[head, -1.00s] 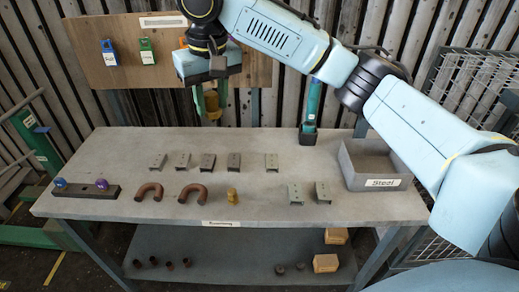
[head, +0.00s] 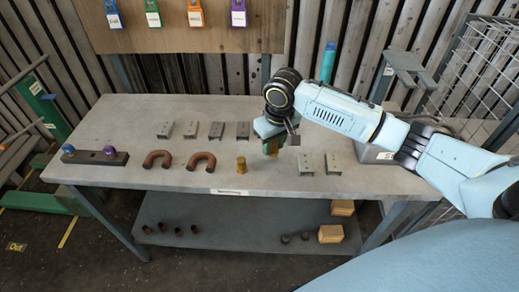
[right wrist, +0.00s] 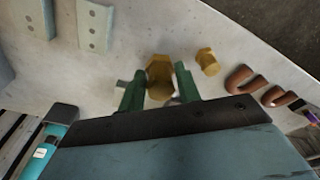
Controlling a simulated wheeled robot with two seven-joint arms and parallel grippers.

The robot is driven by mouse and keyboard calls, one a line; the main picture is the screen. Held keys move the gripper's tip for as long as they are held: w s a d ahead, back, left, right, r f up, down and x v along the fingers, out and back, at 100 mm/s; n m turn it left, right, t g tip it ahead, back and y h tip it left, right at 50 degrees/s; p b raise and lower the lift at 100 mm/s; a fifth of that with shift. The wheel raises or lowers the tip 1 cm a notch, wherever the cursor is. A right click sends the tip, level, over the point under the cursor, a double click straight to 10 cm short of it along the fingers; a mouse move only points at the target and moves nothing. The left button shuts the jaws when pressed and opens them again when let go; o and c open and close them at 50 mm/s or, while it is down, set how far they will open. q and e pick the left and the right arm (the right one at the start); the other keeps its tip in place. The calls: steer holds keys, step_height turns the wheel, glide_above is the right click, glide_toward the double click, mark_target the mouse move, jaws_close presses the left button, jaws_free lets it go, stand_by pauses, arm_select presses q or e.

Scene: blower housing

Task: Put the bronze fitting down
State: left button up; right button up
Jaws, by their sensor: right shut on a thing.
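My right gripper (head: 270,143) is low over the middle of the grey workbench (head: 130,115), shut on a bronze fitting. In the right wrist view the held bronze fitting (right wrist: 160,75) shows as a golden hexagonal piece between the two green fingers. In the head view it is mostly hidden by the gripper; I cannot tell whether it touches the bench. A second bronze fitting (head: 241,164) stands upright on the bench just left of the gripper, apart from it; it also shows in the right wrist view (right wrist: 207,62). My left gripper is not in view.
Two brown U-shaped pipes (head: 201,161) lie left of the standing fitting. Several grey brackets (head: 190,129) lie behind them, and two more (head: 306,164) lie right of the gripper. A grey steel bin (head: 372,153) is at the right, partly behind my arm. The bench's front strip is clear.

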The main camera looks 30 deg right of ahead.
mark_target(276, 143)
step_height(276, 143, down, 6)
steer(key=shift+f+b, duration=0.25)
steer(key=shift+b, duration=0.05)
steer(key=o, duration=1.1)
steer(key=shift+f, duration=0.1)
steer(key=r, duration=0.4)
steer(key=s+r+p, duration=0.1)
steer(key=r, duration=0.7)
steer(key=shift+s+r, duration=0.15)
steer(key=shift+s, duration=0.05)
